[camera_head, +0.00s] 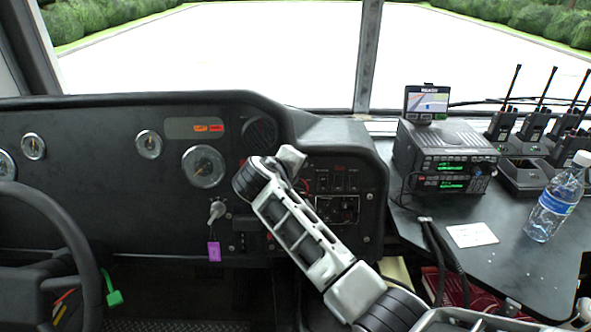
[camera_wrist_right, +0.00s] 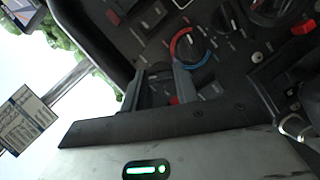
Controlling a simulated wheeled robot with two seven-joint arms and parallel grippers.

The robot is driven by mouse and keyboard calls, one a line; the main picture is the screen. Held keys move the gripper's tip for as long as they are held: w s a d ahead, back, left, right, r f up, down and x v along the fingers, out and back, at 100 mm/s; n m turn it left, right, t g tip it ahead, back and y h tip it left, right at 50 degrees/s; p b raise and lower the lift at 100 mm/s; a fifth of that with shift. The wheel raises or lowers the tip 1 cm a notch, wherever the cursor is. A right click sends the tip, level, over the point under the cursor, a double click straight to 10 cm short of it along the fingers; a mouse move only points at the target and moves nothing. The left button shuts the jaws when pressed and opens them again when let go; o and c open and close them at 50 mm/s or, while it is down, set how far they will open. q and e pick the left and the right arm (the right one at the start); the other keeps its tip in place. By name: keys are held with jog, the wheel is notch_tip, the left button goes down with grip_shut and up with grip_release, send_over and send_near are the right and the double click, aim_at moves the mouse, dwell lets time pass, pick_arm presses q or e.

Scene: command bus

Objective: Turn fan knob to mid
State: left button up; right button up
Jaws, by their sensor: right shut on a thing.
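My right arm (camera_head: 300,235) reaches up from the lower right to the dashboard, and its wrist covers part of the control panel (camera_head: 345,180). In the right wrist view my right gripper (camera_wrist_right: 162,72) is at the panel, with its two dark fingers on either side of the fan knob, which is mostly hidden between them. The gripper is shut on it. The knob's setting cannot be read. A dark knob with a red and blue ring (camera_wrist_right: 190,46) is just beyond the fingertips. My left gripper is not in view.
A purple-tagged key (camera_head: 215,250) hangs left of my arm, and the steering wheel (camera_head: 88,270) is at far left. The right desk holds a radio unit (camera_head: 445,165), several handheld radios (camera_head: 535,125) and a water bottle (camera_head: 555,205). More switches (camera_wrist_right: 150,15) lie near the gripper.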

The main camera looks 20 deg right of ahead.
jog(key=shift+f, duration=0.1)
dwell(0.3)
jog(key=o, duration=1)
jog(key=v, duration=1.6)
